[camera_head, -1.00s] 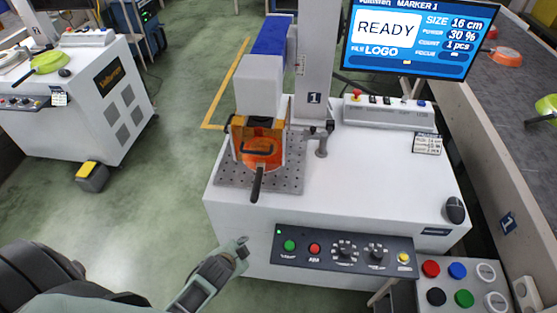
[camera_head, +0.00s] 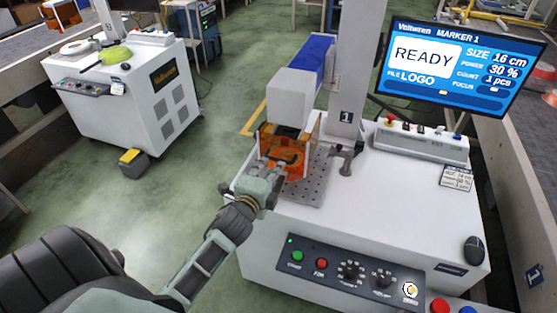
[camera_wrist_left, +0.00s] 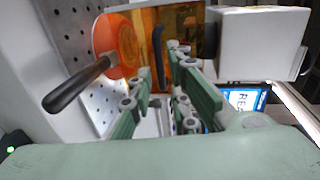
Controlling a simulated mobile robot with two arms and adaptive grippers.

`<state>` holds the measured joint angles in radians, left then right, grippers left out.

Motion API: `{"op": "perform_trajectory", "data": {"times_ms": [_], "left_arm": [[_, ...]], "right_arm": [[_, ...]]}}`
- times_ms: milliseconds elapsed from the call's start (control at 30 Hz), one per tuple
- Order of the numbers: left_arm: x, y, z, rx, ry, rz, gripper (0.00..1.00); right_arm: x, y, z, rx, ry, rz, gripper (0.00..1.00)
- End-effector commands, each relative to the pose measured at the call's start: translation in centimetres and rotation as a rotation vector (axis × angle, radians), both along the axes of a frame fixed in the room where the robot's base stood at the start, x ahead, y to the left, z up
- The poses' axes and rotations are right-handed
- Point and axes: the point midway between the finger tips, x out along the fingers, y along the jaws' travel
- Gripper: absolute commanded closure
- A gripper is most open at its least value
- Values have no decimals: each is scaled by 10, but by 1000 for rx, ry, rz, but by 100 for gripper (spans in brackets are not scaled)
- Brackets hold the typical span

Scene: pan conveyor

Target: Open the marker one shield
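The marker one shield (camera_head: 269,140) is a see-through orange box under the white marking head; it looks closed. Its dark handle (camera_wrist_left: 158,55) is on the front face. My left gripper (camera_head: 272,172) is right in front of the shield. In the left wrist view its green fingers (camera_wrist_left: 160,70) are apart, with the shield handle showing between and just beyond the tips; contact cannot be told. A pan with a black handle (camera_wrist_left: 76,86) lies behind the shield, its handle sticking out. In the head view my gripper hides most of the pan. My right gripper is not in view.
The pan sits on a perforated plate (camera_head: 314,190) on the white marker table (camera_head: 390,190). A button panel (camera_head: 345,270) is on the table's front. The monitor (camera_head: 450,65) reads READY, MARKER 1. A second white machine (camera_head: 140,100) stands at left across open floor.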

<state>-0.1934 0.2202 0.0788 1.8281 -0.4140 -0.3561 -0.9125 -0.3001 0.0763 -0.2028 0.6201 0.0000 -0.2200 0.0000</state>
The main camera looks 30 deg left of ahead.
Motion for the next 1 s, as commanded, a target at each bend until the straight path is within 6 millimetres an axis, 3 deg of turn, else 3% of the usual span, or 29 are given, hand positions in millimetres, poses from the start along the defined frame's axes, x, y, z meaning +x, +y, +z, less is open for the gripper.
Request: {"op": "perform_trajectory", "data": {"times_ms": [200, 400, 767, 1000], "left_arm": [[35, 8, -6, -4, 0, 2, 83], [56, 13, -12, -5, 1, 2, 83], [61, 14, -14, -5, 2, 1, 83], [61, 14, -14, -5, 2, 1, 100]], "right_arm": [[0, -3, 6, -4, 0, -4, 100], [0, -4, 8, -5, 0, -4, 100], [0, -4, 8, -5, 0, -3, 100], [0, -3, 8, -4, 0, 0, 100]]}}
